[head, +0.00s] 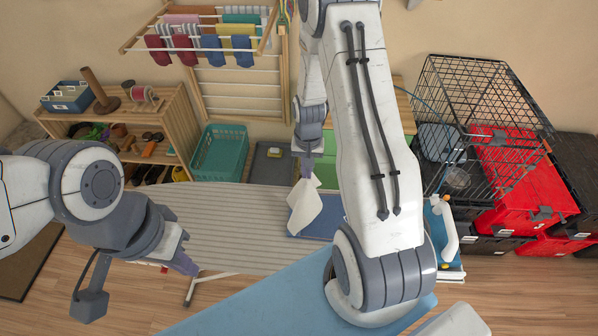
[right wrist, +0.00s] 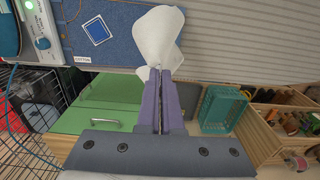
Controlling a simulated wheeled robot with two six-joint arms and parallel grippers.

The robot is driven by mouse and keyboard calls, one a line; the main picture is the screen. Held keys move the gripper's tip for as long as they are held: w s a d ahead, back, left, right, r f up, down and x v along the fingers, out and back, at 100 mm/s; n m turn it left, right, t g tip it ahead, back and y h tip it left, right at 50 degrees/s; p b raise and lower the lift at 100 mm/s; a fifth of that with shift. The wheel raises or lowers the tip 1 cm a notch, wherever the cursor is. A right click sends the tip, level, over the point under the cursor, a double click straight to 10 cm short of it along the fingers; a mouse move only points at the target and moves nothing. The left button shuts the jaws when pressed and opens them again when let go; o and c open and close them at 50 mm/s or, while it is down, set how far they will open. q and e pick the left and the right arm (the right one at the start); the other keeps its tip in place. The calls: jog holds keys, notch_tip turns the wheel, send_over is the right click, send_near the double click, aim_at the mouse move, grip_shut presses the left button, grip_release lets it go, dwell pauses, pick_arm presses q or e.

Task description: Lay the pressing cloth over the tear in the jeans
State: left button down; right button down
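The white pressing cloth (head: 304,207) hangs from my right gripper (head: 308,160) in the head view. In the right wrist view the fingers (right wrist: 160,75) are shut on a gathered edge of the cloth (right wrist: 158,36), which spreads out beyond the tips. The blue jeans (right wrist: 118,50) lie on the striped ironing board, beside and partly behind the cloth. A dark blue square with a pale border (right wrist: 96,30) shows on them, uncovered; I cannot make out the tear itself. The jeans also show in the head view (head: 330,222). My left gripper (head: 182,262) is empty over the board's left end; its opening is unclear.
The ironing board (head: 225,225) has bare room left of the jeans. A white and blue appliance (head: 447,232) stands at its right. A teal basket (head: 220,152), shelf (head: 178,110), wire cage (head: 470,100) and red totes (head: 525,185) stand behind. A light blue surface (head: 260,295) is in front.

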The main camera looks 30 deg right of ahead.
jog(key=shift+s+d+r+p, duration=0.85)
jog(key=shift+d+r+p, duration=0.75)
jog(key=shift+r, duration=0.8)
jog(key=shift+s+d+f+b, duration=3.55)
jog(key=shift+d+f, duration=0.5)
jog(key=shift+d, duration=1.5)
jog(key=s+d+f+b, duration=0.2)
jog(key=d+f+b, duration=0.1)
jog(key=f+b, duration=0.1)
jog(key=s+d+f+b, duration=0.2)
jog(key=d+f+b, duration=0.1)
jog(key=f, duration=0.3)
jog(key=s+d+f+b, duration=0.3)
jog(key=d+f+b, duration=0.1)
jog(key=f, duration=0.1)
jog(key=shift+s+d+f+b, duration=0.1)
jog(key=shift+f+b, duration=0.05)
jog(key=shift+b, duration=0.15)
jog(key=shift+s+d+f+b, duration=0.25)
jog(key=shift+d+f+b, duration=0.2)
jog(key=shift+f, duration=0.2)
grip_release()
notch_tip(320, 180, up, 6)
jog(key=p, duration=0.4)
jog(key=shift+f, duration=0.2)
